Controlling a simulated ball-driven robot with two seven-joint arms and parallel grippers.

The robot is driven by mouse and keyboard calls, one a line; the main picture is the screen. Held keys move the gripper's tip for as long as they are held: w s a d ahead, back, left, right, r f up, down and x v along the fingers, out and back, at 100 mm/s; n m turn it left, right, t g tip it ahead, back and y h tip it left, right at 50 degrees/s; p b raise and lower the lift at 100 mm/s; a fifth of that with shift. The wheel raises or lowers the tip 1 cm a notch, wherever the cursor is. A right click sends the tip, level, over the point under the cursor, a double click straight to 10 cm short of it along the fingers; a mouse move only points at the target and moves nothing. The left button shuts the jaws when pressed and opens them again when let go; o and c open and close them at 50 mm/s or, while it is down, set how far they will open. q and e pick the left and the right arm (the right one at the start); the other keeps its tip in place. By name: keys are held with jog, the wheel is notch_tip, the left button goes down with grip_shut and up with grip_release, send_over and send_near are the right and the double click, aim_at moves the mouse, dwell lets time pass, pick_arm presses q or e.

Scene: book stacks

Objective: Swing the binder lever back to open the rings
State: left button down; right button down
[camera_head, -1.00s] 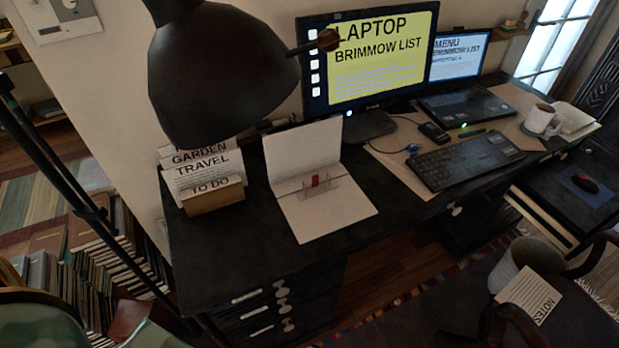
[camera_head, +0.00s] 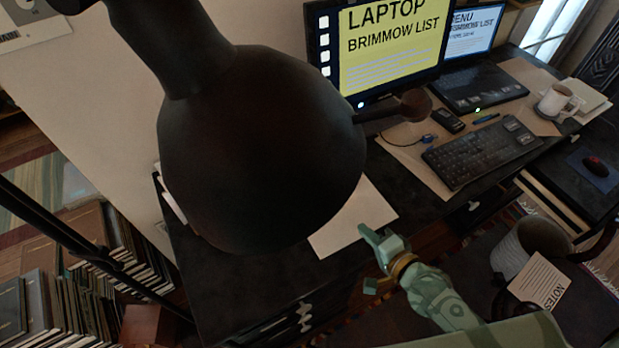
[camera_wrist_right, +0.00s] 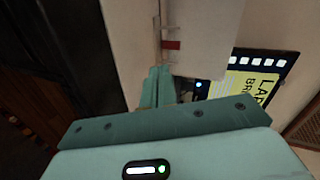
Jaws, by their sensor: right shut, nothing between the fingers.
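The open white binder (camera_head: 355,218) lies on the dark desk. In the head view a black lamp shade hides most of it, with the rings and lever, and only its right part shows. My right gripper (camera_head: 370,236) is at the binder's near right edge, its fingers shut and empty. In the right wrist view the binder (camera_wrist_right: 205,40) shows ahead, with the small red lever (camera_wrist_right: 171,44) on its ring strip. The shut fingertips (camera_wrist_right: 160,69) point toward the lever, and a gap appears between them. My left gripper is not in view.
The big black lamp shade (camera_head: 262,150) hangs over the desk's left part, close to the binder. A monitor (camera_head: 390,45), a keyboard (camera_head: 482,152) and a mug (camera_head: 556,100) stand to the right.

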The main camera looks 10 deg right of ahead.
jog(key=shift+w+d+r+m+t, duration=0.25)
jog(key=shift+w+m, duration=0.2)
jog(key=shift+m, duration=0.15)
jog(key=shift+w+d+r+m+t, duration=0.15)
jog(key=shift+w+r+m+t, duration=0.1)
jog(key=shift+w+m, duration=0.3)
jog(key=shift+s, duration=0.1)
jog(key=b+x, duration=0.3)
jog(key=x, duration=0.9)
jog(key=shift+w, duration=0.25)
jog(key=shift+w+a, duration=0.25)
jog(key=shift+w, duration=0.45)
jog(key=shift+r, duration=0.1)
